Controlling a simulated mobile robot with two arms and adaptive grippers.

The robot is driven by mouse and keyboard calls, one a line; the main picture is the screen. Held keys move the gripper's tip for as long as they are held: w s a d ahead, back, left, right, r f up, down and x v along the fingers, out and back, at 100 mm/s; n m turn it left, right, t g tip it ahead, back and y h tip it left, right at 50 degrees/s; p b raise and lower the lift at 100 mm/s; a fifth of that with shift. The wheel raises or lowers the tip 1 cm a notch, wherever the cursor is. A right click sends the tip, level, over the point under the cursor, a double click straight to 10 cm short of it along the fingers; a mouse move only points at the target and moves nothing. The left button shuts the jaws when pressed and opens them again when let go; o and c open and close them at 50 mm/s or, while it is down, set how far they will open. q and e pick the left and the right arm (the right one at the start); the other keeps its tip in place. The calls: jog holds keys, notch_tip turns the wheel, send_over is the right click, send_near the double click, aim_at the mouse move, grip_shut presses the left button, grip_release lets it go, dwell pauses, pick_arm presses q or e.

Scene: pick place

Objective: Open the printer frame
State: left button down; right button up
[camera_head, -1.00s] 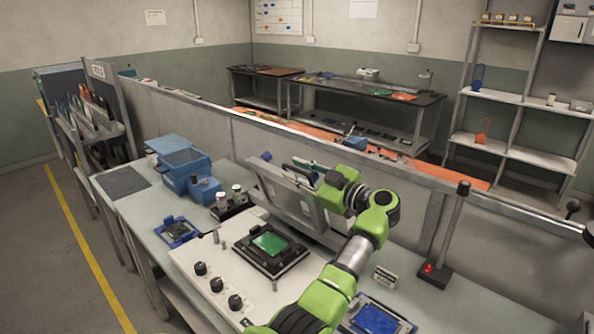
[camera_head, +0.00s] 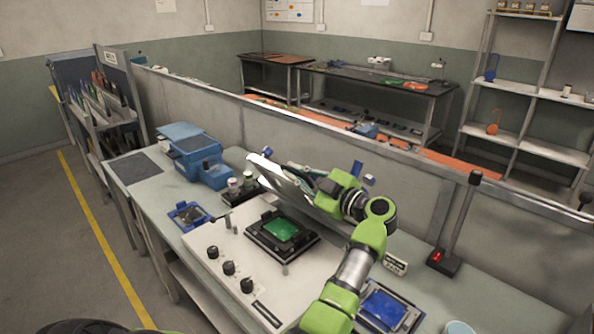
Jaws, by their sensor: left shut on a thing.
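The printer (camera_head: 225,252) is a white box on the bench with black knobs. A green circuit board (camera_head: 282,229) lies in a black holder on its top. The silver printer frame (camera_head: 283,180) stands raised and tilted behind the board, clear of it. My left gripper (camera_head: 314,184) is at the frame's right part and is shut on it. The fingertips are small and partly hidden against the frame. My right gripper is not in view.
Small bottles (camera_head: 240,184) stand beside the printer. Blue trays lie left (camera_head: 189,214) and right (camera_head: 388,308) of it. A low partition (camera_head: 205,115) runs behind. A post with a red light (camera_head: 440,256) stands at right.

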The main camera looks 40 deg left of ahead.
aim_at(308, 180)
pick_arm(q)
jog(key=c, duration=2.2)
grip_release()
jog(key=shift+f, duration=0.1)
jog(key=shift+o, duration=0.2)
jog(key=shift+d, duration=0.1)
jog(key=d, duration=0.7)
jog(key=shift+s+d, duration=0.2)
jog(key=shift+s, duration=0.05)
